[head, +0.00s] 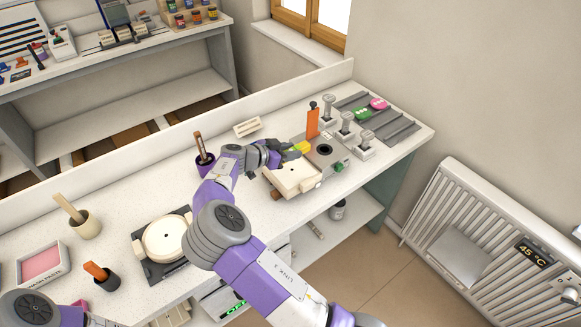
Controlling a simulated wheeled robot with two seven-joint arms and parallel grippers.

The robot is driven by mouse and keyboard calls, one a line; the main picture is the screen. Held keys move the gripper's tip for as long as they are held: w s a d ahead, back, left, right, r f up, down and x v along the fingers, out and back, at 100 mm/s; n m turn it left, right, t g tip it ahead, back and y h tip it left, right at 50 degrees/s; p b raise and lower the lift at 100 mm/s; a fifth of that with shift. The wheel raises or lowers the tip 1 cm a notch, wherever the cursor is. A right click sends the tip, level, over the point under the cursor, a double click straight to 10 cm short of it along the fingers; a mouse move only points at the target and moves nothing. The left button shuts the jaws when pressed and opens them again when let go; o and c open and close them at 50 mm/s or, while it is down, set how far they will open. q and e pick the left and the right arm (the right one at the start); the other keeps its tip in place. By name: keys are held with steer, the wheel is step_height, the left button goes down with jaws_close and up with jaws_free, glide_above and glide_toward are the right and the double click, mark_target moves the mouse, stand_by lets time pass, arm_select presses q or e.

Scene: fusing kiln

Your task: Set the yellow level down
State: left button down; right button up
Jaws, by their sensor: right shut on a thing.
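The yellow level (301,147) shows as a small yellow piece at the tip of my right gripper (286,151). My right gripper is shut on it, and the dark fingers hide part of it. The level is over the back right of the bench, beside a cream block-shaped device (292,181) and an upright orange piece (312,122). I cannot tell whether it touches anything below. Only a part of my left arm shows at the bottom left, and its gripper is out of view.
Grey clamp-like posts (346,128) and a dark ribbed rack (384,122) with pink and green pieces stand at the bench's right. A purple pot (204,163) and a round white device (165,240) stand to the left. Some white bench top (262,218) is clear.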

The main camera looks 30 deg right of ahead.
mark_target(290, 171)
step_height(290, 171, down, 7)
steer(key=shift+r+b, duration=0.1)
steer(key=shift+b, duration=0.5)
steer(key=o, duration=1.1)
steer(key=shift+c, duration=0.2)
steer(key=shift+r, duration=0.1)
